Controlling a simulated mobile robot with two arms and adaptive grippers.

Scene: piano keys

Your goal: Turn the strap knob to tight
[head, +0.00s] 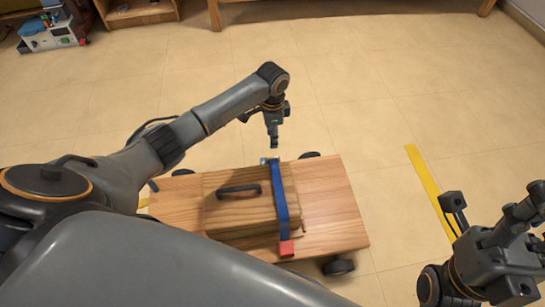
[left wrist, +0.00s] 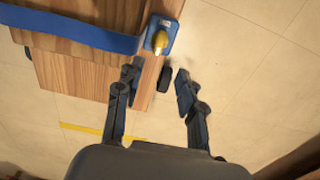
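The strap knob is a small yellow knob (left wrist: 159,42) on a blue buckle (left wrist: 162,28) at the end of a blue strap (left wrist: 75,32). In the head view the strap (head: 279,195) runs over a wooden case (head: 222,212), with the buckle (head: 268,160) at its far end. My left gripper (head: 273,143) points down just above the buckle. In the left wrist view its two fingers (left wrist: 157,80) are spread apart with nothing between them, and the knob lies beyond the tips. My right gripper (head: 492,198) is at the lower right, its fingers apart and empty.
The case has a dark handle (head: 238,190) and sits on a wooden dolly (head: 335,215) with black wheels. A red piece (head: 286,248) is at the strap's near end. A yellow floor stripe (head: 428,185) lies to the right.

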